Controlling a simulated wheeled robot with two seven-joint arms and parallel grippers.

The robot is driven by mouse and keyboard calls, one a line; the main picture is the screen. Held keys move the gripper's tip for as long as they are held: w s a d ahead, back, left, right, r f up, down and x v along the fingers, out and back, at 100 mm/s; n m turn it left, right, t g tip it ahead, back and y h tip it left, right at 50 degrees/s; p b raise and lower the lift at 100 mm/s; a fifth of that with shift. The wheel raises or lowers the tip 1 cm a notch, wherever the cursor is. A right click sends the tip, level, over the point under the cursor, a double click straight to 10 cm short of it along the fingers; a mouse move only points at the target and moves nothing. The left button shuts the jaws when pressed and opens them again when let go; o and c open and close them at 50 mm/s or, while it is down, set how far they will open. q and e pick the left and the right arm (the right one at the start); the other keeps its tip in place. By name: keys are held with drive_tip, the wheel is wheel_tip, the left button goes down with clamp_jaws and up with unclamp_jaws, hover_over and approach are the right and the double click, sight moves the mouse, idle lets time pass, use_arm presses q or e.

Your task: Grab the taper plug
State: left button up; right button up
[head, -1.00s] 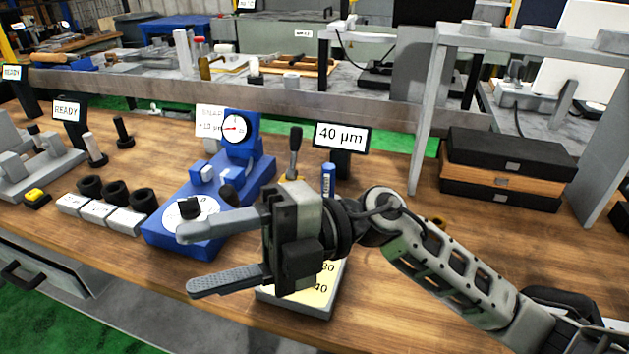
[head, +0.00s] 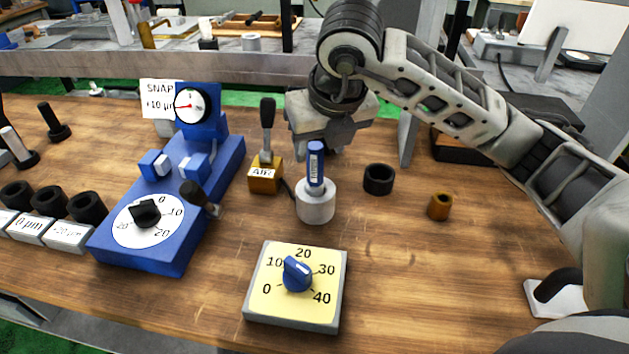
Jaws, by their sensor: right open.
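The taper plug, which I take to be the blue labelled handle (head: 315,165), stands upright in a white round holder (head: 315,205) in the middle of the bench. Its lower end is hidden in the holder. My right gripper (head: 326,140) points down just behind the blue handle and close to its top. Its jaws are open, and the handle partly covers them. I cannot tell whether they touch it. My left gripper is not in view.
A blue gauge stand (head: 215,165) and an AIR lever (head: 266,150) stand to the left. A black ring (head: 379,179) and a brass ring (head: 439,206) lie to the right. A dial box (head: 295,290) is in front. Bench between the rings and front edge is clear.

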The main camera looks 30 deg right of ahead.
sight(315, 166)
drive_tip(key=p+x, duration=0.1)
drive_tip(key=x, duration=0.7)
drive_tip(key=shift+w+d, duration=0.1)
drive_tip(key=shift+r, duration=0.1)
clamp_jaws()
